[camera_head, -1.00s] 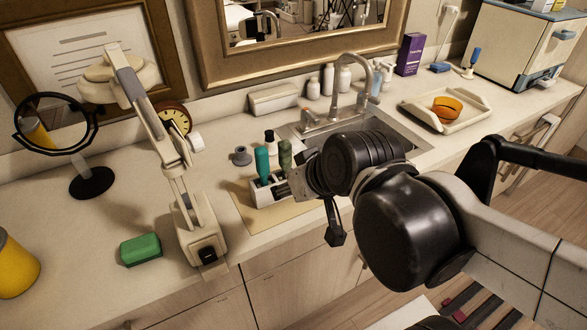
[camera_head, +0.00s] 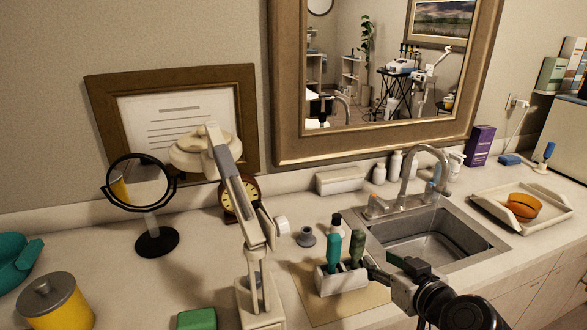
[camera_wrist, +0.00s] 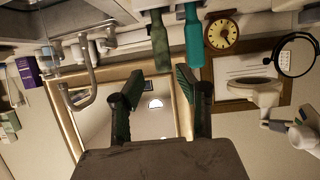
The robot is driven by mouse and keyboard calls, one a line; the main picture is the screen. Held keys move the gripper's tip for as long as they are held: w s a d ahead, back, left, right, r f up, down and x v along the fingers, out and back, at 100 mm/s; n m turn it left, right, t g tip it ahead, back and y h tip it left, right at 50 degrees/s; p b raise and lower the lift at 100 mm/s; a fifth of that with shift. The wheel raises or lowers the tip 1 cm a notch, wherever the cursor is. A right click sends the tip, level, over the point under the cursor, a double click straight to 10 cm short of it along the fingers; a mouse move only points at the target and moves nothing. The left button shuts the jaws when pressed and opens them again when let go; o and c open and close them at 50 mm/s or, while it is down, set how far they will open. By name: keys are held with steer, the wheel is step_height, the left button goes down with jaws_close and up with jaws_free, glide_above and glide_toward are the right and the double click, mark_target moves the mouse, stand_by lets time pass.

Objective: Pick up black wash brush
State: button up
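A small white holder (camera_head: 342,281) stands on a tan mat on the counter. A teal upright piece (camera_head: 334,252) and a dark grey-green upright piece (camera_head: 357,246) stand in it. A black-topped item (camera_head: 336,222) shows behind the teal piece. I cannot tell for sure which is the black wash brush. My gripper (camera_head: 383,262) is just right of the holder, in front of the sink. In the wrist view its two fingers (camera_wrist: 160,100) are apart with nothing between them. There the grey-green piece (camera_wrist: 160,42) and the teal piece (camera_wrist: 194,38) hang at the top, beyond the fingertips.
The sink (camera_head: 430,240) and its faucet (camera_head: 415,180) are close behind and right of my gripper. A white lamp arm (camera_head: 240,190) rises left of the holder.

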mark_target(360, 247)
steer(key=shift+b+x, duration=1.05)
steer(key=shift+x, duration=4.6)
steer(key=shift+a+f, duration=0.1)
steer(key=shift+f, duration=0.05)
jaws_close()
